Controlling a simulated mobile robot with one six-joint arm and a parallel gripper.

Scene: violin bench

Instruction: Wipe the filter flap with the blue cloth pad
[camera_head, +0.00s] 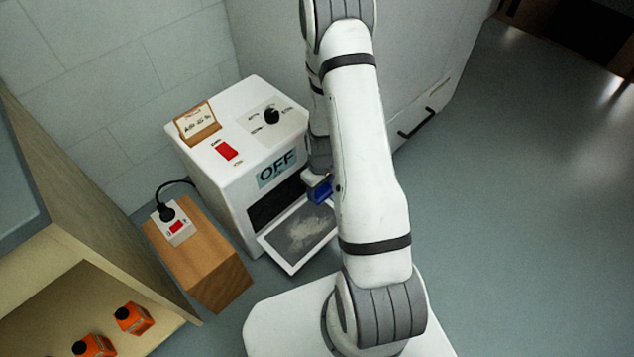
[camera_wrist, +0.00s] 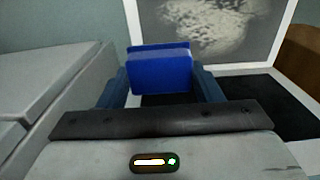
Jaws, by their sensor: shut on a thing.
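The blue cloth pad (camera_wrist: 160,70) is between the two fingers of my gripper (camera_wrist: 162,88) in the wrist view. My gripper is shut on it. In the head view the pad (camera_head: 321,191) shows beside my arm, close to the upper right of the filter flap (camera_head: 288,260). The flap is a dark panel with a white frame, hanging open at the front of the white machine. A pale dusty patch covers its middle, and it also shows beyond the pad in the wrist view (camera_wrist: 278,22). I cannot tell whether the pad touches the flap.
The white machine (camera_head: 215,170) shows an OFF display, a red switch (camera_head: 227,151) and a black knob (camera_head: 271,116). A wooden block (camera_head: 215,262) with a plugged socket (camera_head: 177,228) stands left of the flap. A shelf with orange bottles (camera_head: 134,318) is at lower left. Floor at right is clear.

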